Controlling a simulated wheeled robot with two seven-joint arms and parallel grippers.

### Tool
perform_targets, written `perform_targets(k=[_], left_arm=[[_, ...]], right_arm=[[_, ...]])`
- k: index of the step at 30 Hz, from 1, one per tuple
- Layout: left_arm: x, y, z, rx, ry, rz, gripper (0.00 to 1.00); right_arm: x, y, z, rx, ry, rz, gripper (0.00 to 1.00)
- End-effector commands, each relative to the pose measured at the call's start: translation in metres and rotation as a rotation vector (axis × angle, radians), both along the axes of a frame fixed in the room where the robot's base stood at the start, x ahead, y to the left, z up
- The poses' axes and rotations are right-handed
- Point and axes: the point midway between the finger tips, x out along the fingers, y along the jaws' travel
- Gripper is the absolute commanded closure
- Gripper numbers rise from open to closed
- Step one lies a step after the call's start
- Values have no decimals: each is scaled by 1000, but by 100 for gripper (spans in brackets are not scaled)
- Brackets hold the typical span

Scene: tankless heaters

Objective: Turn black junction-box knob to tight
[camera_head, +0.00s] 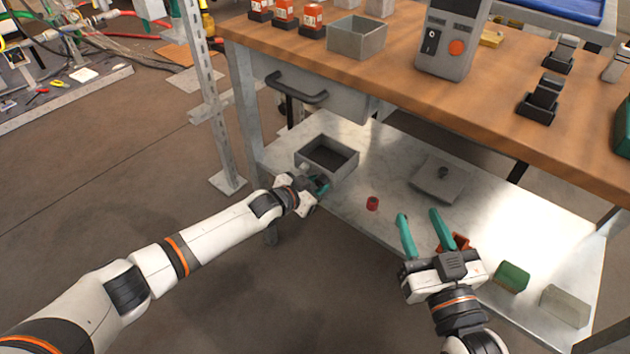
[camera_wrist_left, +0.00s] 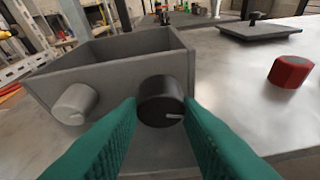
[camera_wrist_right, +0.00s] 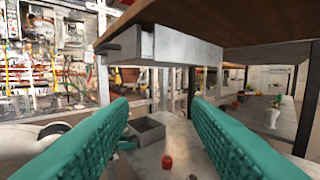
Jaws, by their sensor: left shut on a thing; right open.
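The junction box (camera_head: 340,166) is a grey open-topped box on the metal lower shelf. In the left wrist view its front wall (camera_wrist_left: 115,85) carries a black knob (camera_wrist_left: 161,102) with a white pointer line, and a light grey knob (camera_wrist_left: 75,104) to its left. My left gripper (camera_head: 322,186) is at the box's front, its green fingers on either side of the black knob and shut on it. The pointer line points right and slightly down. In the head view the gripper hides the black knob. My right gripper (camera_head: 421,231) is open and empty above the shelf.
A red knob-like piece (camera_head: 372,203) and a flat grey plate with a black knob (camera_head: 440,178) lie on the shelf. An orange piece (camera_head: 455,243), a green block (camera_head: 511,277) and a pale block (camera_head: 565,306) are near my right gripper. The wooden bench top (camera_head: 400,90) overhangs the shelf.

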Motion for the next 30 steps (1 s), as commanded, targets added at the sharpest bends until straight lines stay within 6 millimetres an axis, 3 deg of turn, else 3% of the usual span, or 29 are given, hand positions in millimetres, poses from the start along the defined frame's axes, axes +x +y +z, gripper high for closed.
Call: perform_targets(k=[7,18,19,22,30], left_arm=[[0,-1,2,50,-40,0,91],[0,0,1,58,-44,0,91],[0,0,1,58,-44,0,65],[0,0,1,58,-44,0,49],[0,0,0,59,-41,0,47]], right_arm=[[-3,-6,-30,-52,199,-13,56],[-4,-7,-35,-57,224,-15,56],[-4,-7,-35,-57,224,-15,56],[-4,-7,-35,-57,224,-15,56],[-4,-7,-35,-57,223,-15,56]])
